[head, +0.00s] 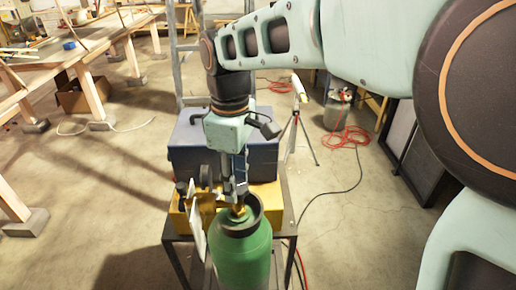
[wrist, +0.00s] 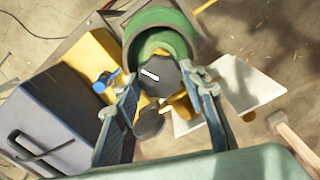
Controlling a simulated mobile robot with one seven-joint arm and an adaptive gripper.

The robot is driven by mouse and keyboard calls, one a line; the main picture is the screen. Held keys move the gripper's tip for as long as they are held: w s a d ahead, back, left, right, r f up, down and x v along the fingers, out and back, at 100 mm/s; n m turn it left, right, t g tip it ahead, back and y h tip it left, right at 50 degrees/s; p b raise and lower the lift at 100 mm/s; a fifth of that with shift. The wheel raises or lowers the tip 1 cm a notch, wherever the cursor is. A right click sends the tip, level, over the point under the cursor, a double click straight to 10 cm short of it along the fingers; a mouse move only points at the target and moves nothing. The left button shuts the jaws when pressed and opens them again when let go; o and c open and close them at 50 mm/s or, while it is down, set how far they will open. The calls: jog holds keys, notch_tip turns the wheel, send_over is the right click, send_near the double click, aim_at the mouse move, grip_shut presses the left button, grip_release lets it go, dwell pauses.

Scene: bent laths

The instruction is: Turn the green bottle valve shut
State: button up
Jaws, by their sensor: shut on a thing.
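The green bottle (head: 240,262) stands upright at the bottom centre of the head view, with a dark collar (head: 255,207) around its top. Its green shoulder and ring also show at the top of the wrist view (wrist: 157,13). A black lobed valve knob (wrist: 156,76) with a white mark sits over the bottle's top. My gripper (head: 237,194) reaches down to the bottle top. In the wrist view its two fingers (wrist: 160,84) stand on either side of the knob, shut on it. The finger contact is partly hidden in the head view.
Brass fittings and a dark round part (wrist: 150,125) sit close beside the knob. A yellow case (head: 268,198) and a dark blue box (head: 190,147) stand behind the bottle on a metal cart. White plates (wrist: 250,86) stick out nearby.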

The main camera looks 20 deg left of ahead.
jog(key=m, duration=0.5)
jog(key=shift+p, duration=0.3)
dwell(0.4)
jog(key=o, duration=1.2)
jog(key=shift+c, duration=0.2)
notch_tip(320, 180, up, 12)
